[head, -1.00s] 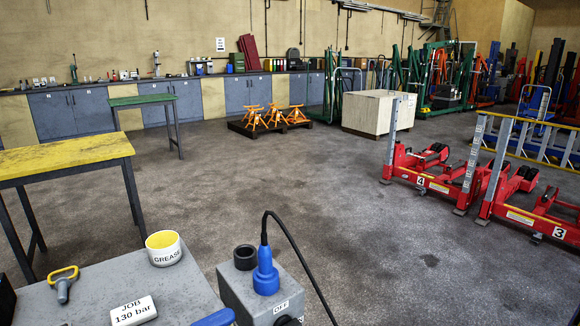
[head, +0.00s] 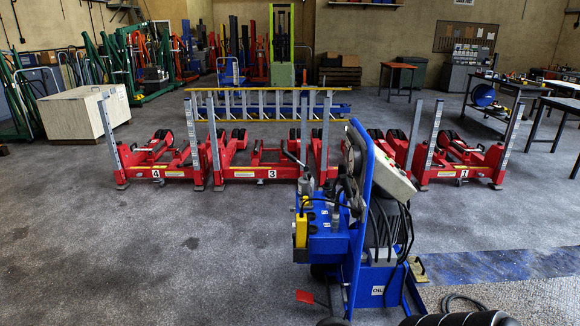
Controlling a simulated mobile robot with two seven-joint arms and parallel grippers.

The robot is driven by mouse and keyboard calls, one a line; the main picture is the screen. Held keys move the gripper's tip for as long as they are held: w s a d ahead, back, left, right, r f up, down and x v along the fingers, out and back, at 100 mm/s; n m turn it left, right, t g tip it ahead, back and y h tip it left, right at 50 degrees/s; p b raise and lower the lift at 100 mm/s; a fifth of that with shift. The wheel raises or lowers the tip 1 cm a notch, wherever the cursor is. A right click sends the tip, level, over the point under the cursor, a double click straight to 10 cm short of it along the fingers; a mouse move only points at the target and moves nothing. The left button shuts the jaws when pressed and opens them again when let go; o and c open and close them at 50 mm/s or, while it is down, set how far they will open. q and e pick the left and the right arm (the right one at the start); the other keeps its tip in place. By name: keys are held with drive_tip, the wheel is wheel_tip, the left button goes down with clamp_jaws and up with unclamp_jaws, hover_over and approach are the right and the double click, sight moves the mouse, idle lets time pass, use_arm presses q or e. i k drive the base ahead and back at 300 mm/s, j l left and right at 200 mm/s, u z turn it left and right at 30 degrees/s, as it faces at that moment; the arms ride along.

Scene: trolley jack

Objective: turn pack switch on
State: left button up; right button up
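A blue wheeled pack (head: 365,225) stands upright right of centre, close in front of me. A tilted pale grey box or panel (head: 393,180) is mounted at its upper right side. A yellow part (head: 301,230) hangs at its left, and a label reading OIL (head: 377,291) is low on it. I cannot make out any switch on the pack from this side. The grey box with the OFF label and blue plug is outside the present view.
Red numbered jack units (head: 262,170) stand in a row behind the pack. A yellow-and-blue ladder-like rack (head: 265,104) is behind them. A white crate (head: 82,113) is at left. Floor at front left is clear.

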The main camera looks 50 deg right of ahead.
sight(342, 169)
drive_tip(key=z, duration=1.05)
drive_tip(key=i+j+z, duration=0.1)
drive_tip(key=z, duration=1.15)
drive_tip(key=i+j, duration=0.15)
drive_tip(key=j, duration=0.15)
drive_tip(key=i+j, duration=0.1)
drive_tip(key=j, duration=0.15)
drive_tip(key=i+l+u, duration=0.15)
drive_tip(key=i+u, duration=0.3)
drive_tip(key=i, duration=0.2)
drive_tip(key=i+j+u, duration=0.1)
drive_tip(key=i+u, duration=0.5)
drive_tip(key=u, duration=0.15)
drive_tip(key=i+u, duration=0.4)
drive_tip(key=i+j, duration=0.1)
drive_tip(key=i, duration=0.55)
drive_tip(key=i+z, duration=0.1)
drive_tip(key=i, duration=0.55)
drive_tip(key=i+z, duration=0.7)
drive_tip(key=i+j+z, duration=0.1)
drive_tip(key=i+z, duration=0.15)
drive_tip(key=z, duration=0.15)
drive_tip(key=i+z, duration=0.2)
drive_tip(key=z, duration=0.25)
drive_tip(key=i+j+z, duration=0.1)
drive_tip(key=z, duration=0.35)
drive_tip(key=i+j+z, duration=0.2)
drive_tip(key=z, duration=0.25)
drive_tip(key=i, duration=0.1)
